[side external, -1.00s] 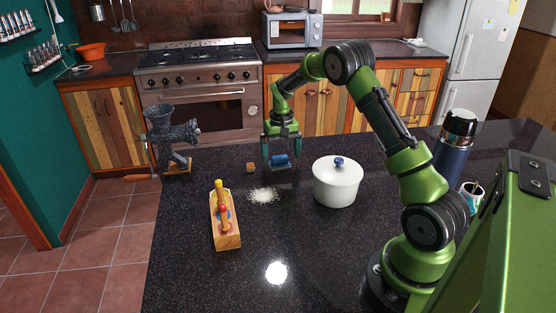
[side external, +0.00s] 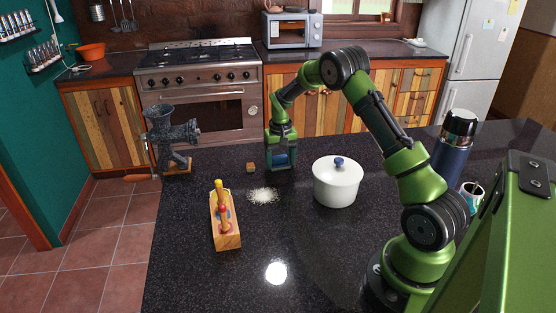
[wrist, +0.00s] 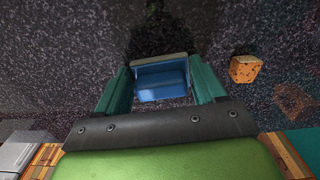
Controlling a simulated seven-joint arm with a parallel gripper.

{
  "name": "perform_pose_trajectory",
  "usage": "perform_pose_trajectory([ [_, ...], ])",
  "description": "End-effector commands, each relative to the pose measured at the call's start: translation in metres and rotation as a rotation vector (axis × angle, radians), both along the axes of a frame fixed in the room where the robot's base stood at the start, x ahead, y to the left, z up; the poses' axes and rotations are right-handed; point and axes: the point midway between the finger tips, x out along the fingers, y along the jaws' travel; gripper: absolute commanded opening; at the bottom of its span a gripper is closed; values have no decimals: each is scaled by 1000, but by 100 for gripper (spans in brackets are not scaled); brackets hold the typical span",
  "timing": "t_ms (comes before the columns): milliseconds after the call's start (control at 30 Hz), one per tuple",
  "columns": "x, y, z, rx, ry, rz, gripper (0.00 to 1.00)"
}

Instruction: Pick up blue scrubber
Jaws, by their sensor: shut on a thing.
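The blue scrubber (wrist: 162,79) is between the two teal fingers of my gripper (wrist: 162,88) in the wrist view. In the side view the scrubber (side external: 281,158) shows as a small blue shape inside my gripper (side external: 281,162). My gripper is shut on it, pointing down at the dark speckled counter (side external: 330,265). I cannot tell whether the scrubber touches the counter or is slightly above it.
A white pot (side external: 337,184) with a blue knob stands right of my gripper. A small orange-brown block (side external: 251,168), a pile of white grains (side external: 263,195), a wooden toolbox (side external: 225,225) and a meat grinder (side external: 172,138) are to the left. The front counter is clear.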

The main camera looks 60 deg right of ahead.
Motion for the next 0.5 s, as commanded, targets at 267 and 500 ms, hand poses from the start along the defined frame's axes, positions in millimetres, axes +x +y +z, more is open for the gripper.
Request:
perform_pose_trajectory([
  [267,1,0,20,-2,-4,0,39],
  [500,1,-1,69,-2,-4,0,39],
])
